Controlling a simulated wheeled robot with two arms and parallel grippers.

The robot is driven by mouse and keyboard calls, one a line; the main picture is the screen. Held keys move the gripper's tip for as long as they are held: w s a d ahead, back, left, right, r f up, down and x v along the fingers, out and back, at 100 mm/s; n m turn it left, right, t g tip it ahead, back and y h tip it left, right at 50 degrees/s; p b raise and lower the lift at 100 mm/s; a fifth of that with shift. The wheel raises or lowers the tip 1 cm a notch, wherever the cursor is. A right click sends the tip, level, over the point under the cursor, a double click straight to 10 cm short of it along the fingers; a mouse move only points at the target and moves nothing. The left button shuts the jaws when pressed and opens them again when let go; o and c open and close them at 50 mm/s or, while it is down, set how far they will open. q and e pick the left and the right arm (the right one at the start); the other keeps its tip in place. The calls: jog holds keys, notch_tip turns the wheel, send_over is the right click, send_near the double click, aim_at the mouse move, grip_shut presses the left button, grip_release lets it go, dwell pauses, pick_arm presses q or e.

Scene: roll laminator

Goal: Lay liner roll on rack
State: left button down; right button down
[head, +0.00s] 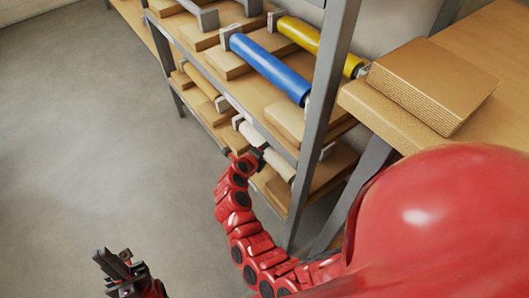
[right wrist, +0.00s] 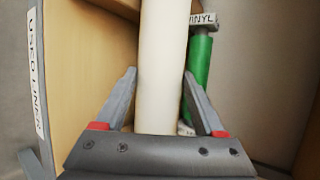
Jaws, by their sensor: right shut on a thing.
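The white liner roll (head: 252,133) is at the lower shelf of the rack (head: 322,90) in the head view. My right gripper (head: 252,158) is at the roll there. In the right wrist view the pale roll (right wrist: 160,70) runs up between the fingers of my right gripper (right wrist: 160,105), which is shut on it. A label reading "USED LINER" (right wrist: 36,75) is on the left edge there. I cannot tell whether the roll rests on its supports. My left gripper (head: 120,262) is low at the left over the floor, empty; its jaw opening is unclear.
A blue roll (head: 270,68) and a yellow roll (head: 312,40) lie on the upper shelf. A green roll (right wrist: 200,75) by a "VINYL" label (right wrist: 203,19) is right of the held roll. A brown stack (head: 430,85) sits on the table (head: 505,60). The floor (head: 80,140) at left is clear.

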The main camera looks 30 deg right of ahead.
jog(key=shift+r, duration=0.2)
jog(key=shift+f, duration=0.1)
grip_release()
jog(key=shift+f, duration=0.1)
jog(key=shift+r, duration=0.2)
jog(key=shift+s+a+r+p, duration=0.15)
jog(key=shift+a+r+p, duration=0.05)
jog(key=shift+a+p, duration=0.1)
jog(key=p+v, duration=0.3)
jog(key=v, duration=0.8)
jog(key=shift+s, duration=0.1)
